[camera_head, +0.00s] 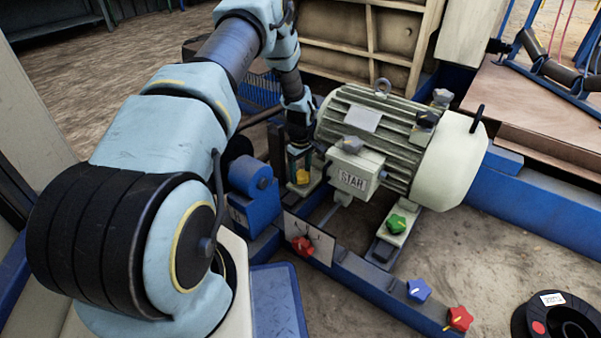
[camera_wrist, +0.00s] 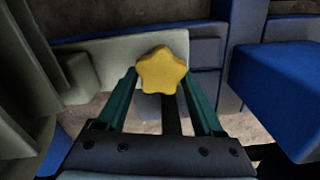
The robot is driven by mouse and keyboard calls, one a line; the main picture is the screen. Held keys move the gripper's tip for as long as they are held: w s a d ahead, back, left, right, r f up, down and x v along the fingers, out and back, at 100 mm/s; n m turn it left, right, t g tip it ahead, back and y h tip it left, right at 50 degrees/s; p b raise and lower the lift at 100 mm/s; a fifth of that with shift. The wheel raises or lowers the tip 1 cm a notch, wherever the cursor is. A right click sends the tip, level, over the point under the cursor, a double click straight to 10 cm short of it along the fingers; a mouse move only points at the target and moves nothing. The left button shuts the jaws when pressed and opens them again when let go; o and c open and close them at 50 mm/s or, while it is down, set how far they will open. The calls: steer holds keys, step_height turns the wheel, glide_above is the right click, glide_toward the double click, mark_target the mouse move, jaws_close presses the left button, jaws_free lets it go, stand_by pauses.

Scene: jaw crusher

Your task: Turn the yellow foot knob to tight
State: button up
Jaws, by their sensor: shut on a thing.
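The yellow foot knob (camera_wrist: 162,71) is star-shaped and sits between the fingertips of my gripper (camera_wrist: 164,76) in the wrist view. The two green fingers reach to its left and right sides, and the jaws are shut on it. In the head view the yellow knob (camera_head: 302,177) shows low at the left end of the motor, under my gripper (camera_head: 300,168), which points down. The knob's underside and any tight mark are hidden.
The grey motor (camera_head: 375,130) with its START box (camera_head: 352,177) stands close to the right of my gripper. A blue block (camera_head: 252,185) is close on the left. Green (camera_head: 396,223), red (camera_head: 302,245) and blue (camera_head: 419,290) knobs lie toward the front.

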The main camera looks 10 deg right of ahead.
steer(key=m+p, duration=0.2)
steer(key=m, duration=0.2)
steer(key=shift+d+r, duration=0.1)
steer(key=shift+d, duration=0.05)
steer(key=m, duration=0.2)
steer(key=m+p, duration=0.1)
steer(key=m, duration=0.1)
steer(key=m+p, duration=0.1)
steer(key=m, duration=0.2)
steer(key=shift+d, duration=0.25)
steer(key=m+p, duration=0.1)
steer(key=m, duration=0.4)
steer(key=shift+s+d, duration=0.1)
steer(key=shift+d, duration=0.05)
steer(key=m, duration=0.5)
steer(key=shift+s+p, duration=0.1)
steer(key=shift+p, duration=0.25)
steer(key=shift+m, duration=0.4)
steer(key=o, duration=1.4)
